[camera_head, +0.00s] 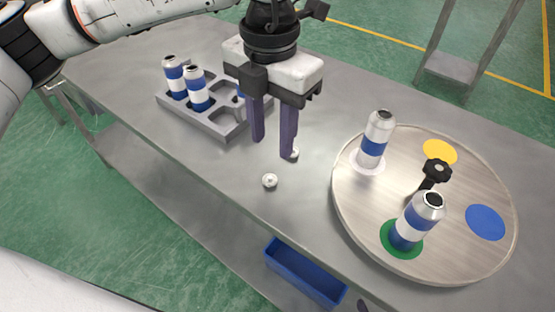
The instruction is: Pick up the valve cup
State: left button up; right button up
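Two small silvery valve cups are on the grey table. One valve cup (269,181) lies in the open, nearer the front edge. Another valve cup (295,154) is at the tip of my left gripper's right-hand finger, which partly hides it. My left gripper (273,149) points down with its two dark purple fingers apart, low over the table. Nothing shows held between the fingers. I cannot tell whether the finger touches the cup beside it. My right gripper is not in view.
A grey rack (225,131) with blue-and-white cans (199,90) stands at left. A round turntable (345,215) at right has a black knob (437,172), coloured discs and two cans, one on white (373,143), one on green (414,222). A blue bin (304,272) sits below the front edge.

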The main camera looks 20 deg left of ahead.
aim_at(270, 177)
pick_arm(q)
jog(key=f, duration=0.3)
jog(key=shift+s+f, duration=0.3)
jog(key=shift+s, duration=0.1)
jog(key=shift+f+p, duration=0.35)
jog(key=shift+f, duration=0.25)
jog(key=f, duration=0.3)
jog(key=shift+a+f+p, duration=0.2)
jog(key=shift+f+p, duration=0.1)
jog(key=shift+p, duration=0.1)
jog(key=shift+f, duration=0.45)
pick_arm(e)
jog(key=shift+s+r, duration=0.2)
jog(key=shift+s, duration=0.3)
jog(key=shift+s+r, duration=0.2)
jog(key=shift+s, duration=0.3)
pick_arm(q)
jog(key=shift+c, duration=0.2)
grip_shut()
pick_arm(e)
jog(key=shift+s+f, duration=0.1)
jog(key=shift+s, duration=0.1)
